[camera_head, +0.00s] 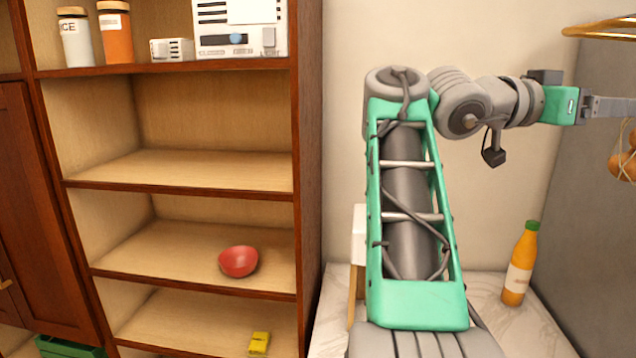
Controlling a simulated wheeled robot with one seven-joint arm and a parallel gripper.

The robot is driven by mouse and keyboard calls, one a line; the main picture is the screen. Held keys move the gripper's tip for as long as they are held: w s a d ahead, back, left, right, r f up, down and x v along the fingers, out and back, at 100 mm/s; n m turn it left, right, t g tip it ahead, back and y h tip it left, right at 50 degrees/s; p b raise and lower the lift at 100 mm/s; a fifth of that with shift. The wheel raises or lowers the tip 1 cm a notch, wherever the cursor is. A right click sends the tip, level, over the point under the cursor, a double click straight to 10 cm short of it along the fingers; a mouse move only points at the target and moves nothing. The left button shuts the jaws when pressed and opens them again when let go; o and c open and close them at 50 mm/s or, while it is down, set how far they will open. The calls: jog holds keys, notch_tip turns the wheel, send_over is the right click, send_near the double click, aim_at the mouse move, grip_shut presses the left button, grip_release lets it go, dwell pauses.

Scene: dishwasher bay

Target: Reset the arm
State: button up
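My arm rises in the middle right of the head view and bends to the right at the top. My gripper (612,107) is at the far right edge, pointing right, with its green wrist housing just behind it. The fingertips run to the picture's edge, so I cannot see if they are open or shut. Hanging round tan objects (624,160) show just below the gripper; I cannot tell if they touch it.
A wooden shelf unit (180,170) stands at left, with a red bowl (238,261), a yellow item (259,342), jars (116,38) and a white box (240,28). An orange bottle (520,265) stands on the marble counter (525,325). A gold rack (600,32) hangs at upper right.

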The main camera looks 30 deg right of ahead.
jog(key=w+a+f+n+t+y, duration=0.1)
jog(key=w+a+f+n+t, duration=0.35)
jog(key=w, duration=0.55)
jog(key=w+a+f+n+t, duration=0.1)
jog(key=w+f+n+t, duration=0.3)
jog(key=w+f+t, duration=0.45)
jog(key=w+a+f+n+t+y, duration=0.1)
jog(key=w+a+f+n+y, duration=0.4)
jog(key=w+a+f, duration=0.5)
jog(key=w+a+f+n+y, duration=0.2)
jog(key=a+f+n+y, duration=0.35)
jog(key=a+f, duration=1.05)
jog(key=s+a+f+n+g+y, duration=0.1)
jog(key=s+a+f, duration=0.3)
jog(key=a, duration=0.4)
jog(key=s+a+f+n+g+y, duration=0.1)
jog(key=s+a+f+y, duration=0.3)
jog(key=a, duration=0.4)
notch_tip(320, 180, down, 3)
jog(key=shift+s+r+n, duration=0.1)
jog(key=shift+s+n, duration=0.5)
jog(key=shift+s, duration=0.05)
jog(key=shift+c, duration=0.2)
